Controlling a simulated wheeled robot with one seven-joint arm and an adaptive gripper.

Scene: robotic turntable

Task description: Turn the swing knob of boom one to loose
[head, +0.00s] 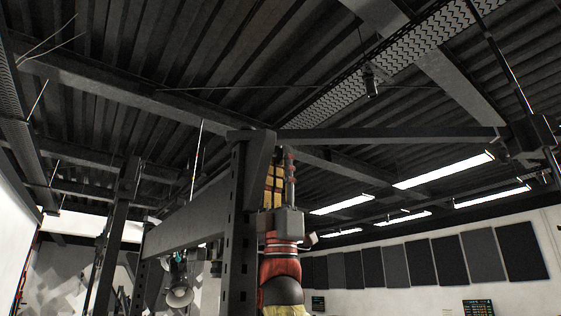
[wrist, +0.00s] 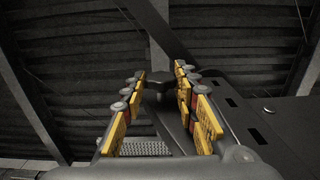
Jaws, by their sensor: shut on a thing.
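My gripper (head: 275,180) is raised beside the top of a dark steel post (head: 241,220), with its yellow-padded fingers pointing up. In the wrist view, my gripper (wrist: 160,78) has its fingertips closed on a dark lobed knob (wrist: 160,88), one finger on each side. The knob sits below a grey beam seen from underneath. In the head view a boom (head: 400,134) runs right from the post top, and the knob cannot be made out behind my fingers. No mark showing loose or tight is readable.
A perforated post face (wrist: 245,110) stands close to the right finger in the wrist view. A wide beam (head: 190,220) runs left from the post. A hoist-like fitting (head: 520,135) hangs at the boom's right end. Free air lies below the boom to the right.

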